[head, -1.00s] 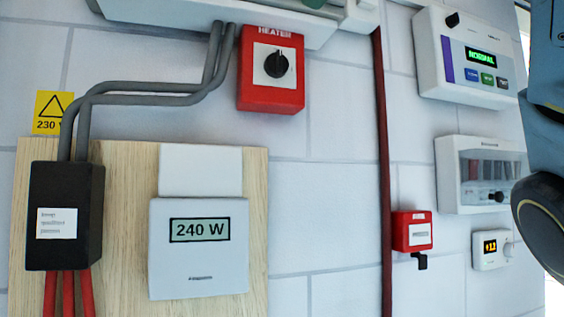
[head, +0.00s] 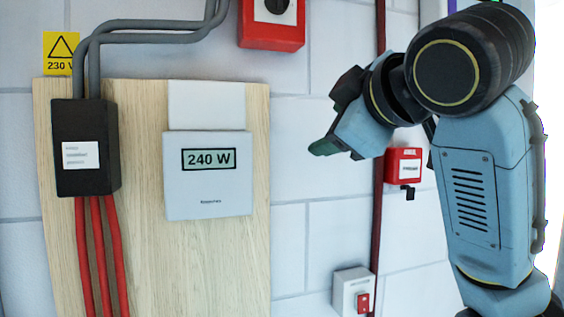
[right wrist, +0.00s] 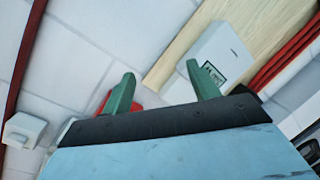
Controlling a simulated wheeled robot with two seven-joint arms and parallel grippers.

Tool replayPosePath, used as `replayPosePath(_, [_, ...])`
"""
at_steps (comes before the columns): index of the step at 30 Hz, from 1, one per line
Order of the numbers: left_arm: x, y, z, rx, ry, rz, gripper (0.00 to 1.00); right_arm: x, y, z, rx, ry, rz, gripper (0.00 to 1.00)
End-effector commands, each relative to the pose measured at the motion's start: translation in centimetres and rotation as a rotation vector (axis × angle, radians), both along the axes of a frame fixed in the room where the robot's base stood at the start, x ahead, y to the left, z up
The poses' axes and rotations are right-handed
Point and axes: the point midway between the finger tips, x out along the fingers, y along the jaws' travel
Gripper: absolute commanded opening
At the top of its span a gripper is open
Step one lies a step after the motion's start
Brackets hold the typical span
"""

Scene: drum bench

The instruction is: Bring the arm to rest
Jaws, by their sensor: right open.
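My right arm comes in from the right in the head view. Its gripper (head: 328,140) is raised in front of the wall, to the right of the 240 W meter (head: 207,200) and apart from it. In the right wrist view the two green fingers of this gripper (right wrist: 163,84) stand apart with nothing between them. The meter also shows beyond them in that view (right wrist: 207,52). My left gripper is not in view.
A wooden board (head: 255,270) carries the meter and a black box (head: 88,130) with red cables. A red heater switch (head: 262,35) is cut off at the top. A grey switch (head: 345,285) sits low.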

Motion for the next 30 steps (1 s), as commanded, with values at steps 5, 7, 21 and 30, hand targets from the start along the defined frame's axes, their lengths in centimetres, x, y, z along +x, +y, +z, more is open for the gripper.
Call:
replayPosePath(5, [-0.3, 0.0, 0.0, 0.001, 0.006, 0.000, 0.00, 3.2, -1.5, -10.3, 0.112, 0.175, -0.045, 0.60])
replayPosePath(7, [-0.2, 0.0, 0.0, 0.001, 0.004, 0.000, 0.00, 3.8, -2.1, -14.3, 0.154, 0.240, -0.070, 0.60])
replayPosePath(21, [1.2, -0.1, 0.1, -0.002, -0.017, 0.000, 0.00, -0.8, -7.0, -39.8, 0.366, 0.646, -0.320, 0.60])
replayPosePath(30, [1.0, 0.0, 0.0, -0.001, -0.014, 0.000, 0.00, -10.7, -10.4, -52.5, 0.431, 0.874, -0.540, 0.60])
